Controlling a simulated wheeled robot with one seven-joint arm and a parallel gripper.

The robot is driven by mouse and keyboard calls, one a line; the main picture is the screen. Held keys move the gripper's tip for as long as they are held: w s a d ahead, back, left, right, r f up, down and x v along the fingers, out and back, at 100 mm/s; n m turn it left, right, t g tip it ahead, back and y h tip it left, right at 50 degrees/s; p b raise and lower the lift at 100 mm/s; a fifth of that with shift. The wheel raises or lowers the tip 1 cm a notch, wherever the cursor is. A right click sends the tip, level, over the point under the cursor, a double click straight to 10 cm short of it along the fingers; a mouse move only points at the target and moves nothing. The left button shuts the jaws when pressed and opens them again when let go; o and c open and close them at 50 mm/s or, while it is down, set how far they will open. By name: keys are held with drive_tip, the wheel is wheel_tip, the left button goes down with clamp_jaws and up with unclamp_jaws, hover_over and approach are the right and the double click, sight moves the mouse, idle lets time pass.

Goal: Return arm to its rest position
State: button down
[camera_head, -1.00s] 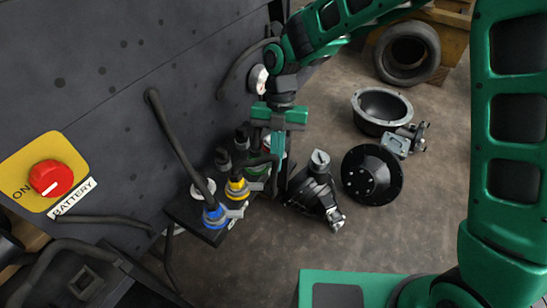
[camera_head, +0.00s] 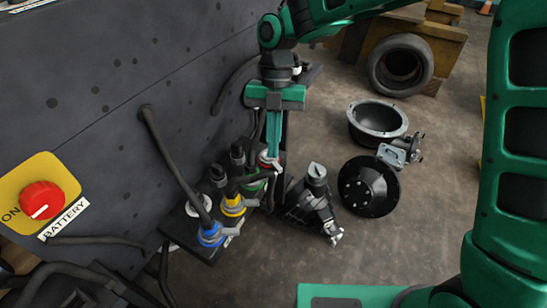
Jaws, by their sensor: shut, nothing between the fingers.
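My gripper (camera_head: 271,150) hangs from my green arm in the upper middle of the head view, fingers pointing down. Its fingers are together and hold nothing. The fingertips appear just above or in front of the red-collared fitting on the small dark shelf (camera_head: 190,236); I cannot tell whether they touch it. Beside it on the shelf are fittings with a green collar, a yellow collar (camera_head: 233,206) and a blue collar (camera_head: 211,235).
A dark forklift panel (camera_head: 110,90) with a red battery knob (camera_head: 42,200) fills the left. On the floor lie a black motor part (camera_head: 310,203), a black disc (camera_head: 368,186), a metal bowl housing (camera_head: 378,122) and a tyre (camera_head: 400,66).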

drive_tip(key=shift+v, duration=0.8)
drive_tip(key=s+d+r+m+t, duration=0.1)
drive_tip(key=d+r+m, duration=0.2)
drive_tip(key=d+m, duration=0.9)
drive_tip(key=s+d+r+m+t, duration=0.1)
drive_tip(key=d+r+m, duration=0.1)
drive_tip(key=d+m, duration=0.95)
drive_tip(key=s+d+f+m+t, duration=0.1)
drive_tip(key=s+d+m, duration=1.7)
drive_tip(key=d, duration=0.2)
drive_tip(key=shift+s+d+f+t, duration=0.25)
drive_tip(key=shift+s+f+t, duration=0.05)
drive_tip(key=shift+s+t, duration=0.1)
